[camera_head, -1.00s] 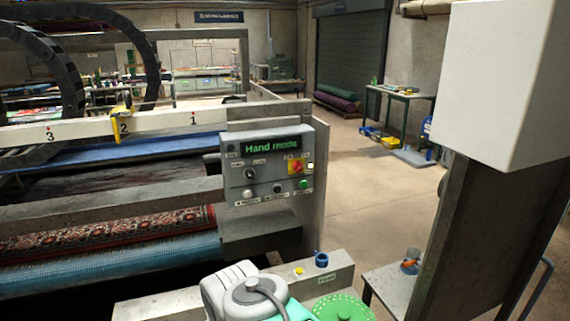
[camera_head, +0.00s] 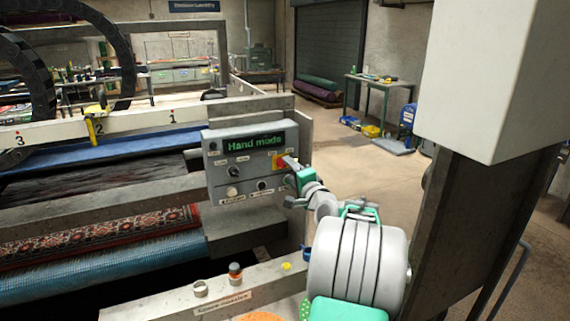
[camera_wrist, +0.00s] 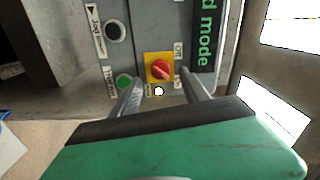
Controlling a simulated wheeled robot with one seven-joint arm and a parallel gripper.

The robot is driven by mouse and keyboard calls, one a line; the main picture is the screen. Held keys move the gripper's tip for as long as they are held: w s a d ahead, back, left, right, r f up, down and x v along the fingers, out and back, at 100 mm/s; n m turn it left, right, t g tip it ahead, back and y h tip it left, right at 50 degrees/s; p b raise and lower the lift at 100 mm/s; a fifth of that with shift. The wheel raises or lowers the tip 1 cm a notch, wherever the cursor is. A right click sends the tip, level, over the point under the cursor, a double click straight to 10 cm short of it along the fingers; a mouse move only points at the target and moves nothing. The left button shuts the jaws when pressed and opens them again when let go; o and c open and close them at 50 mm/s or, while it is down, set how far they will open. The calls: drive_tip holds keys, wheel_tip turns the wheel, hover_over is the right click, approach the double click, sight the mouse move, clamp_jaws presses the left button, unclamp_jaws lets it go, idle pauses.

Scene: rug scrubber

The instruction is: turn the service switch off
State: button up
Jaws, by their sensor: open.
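The service switch appears to be the red rotary knob on a yellow plate, seen in the wrist view (camera_wrist: 160,69). Small on/off labels sit beside it, but which way the knob points is hard to read. In the head view only part of its yellow and red plate (camera_head: 279,161) shows beside my gripper. My gripper (camera_wrist: 161,86) is open, with one finger on each side of the knob in the picture. Contact with the knob cannot be made out. The grey control panel (camera_head: 217,178) has a lit display (camera_head: 256,142) reading "Hand mode".
A green button (camera_wrist: 124,81) and a black knob (camera_wrist: 115,32) are close to the switch. Below the panel runs a ledge (camera_head: 150,300) with small items. Rugs (camera_head: 120,235) lie on the machine at left. A pale box on a post (camera_head: 490,80) stands at right.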

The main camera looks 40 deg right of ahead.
sight(285, 165)
drive_tip(key=p+x, duration=0.1)
drive_tip(key=x, duration=0.3)
drive_tip(key=shift+w, duration=0.1)
clamp_jaws()
idle(0.4)
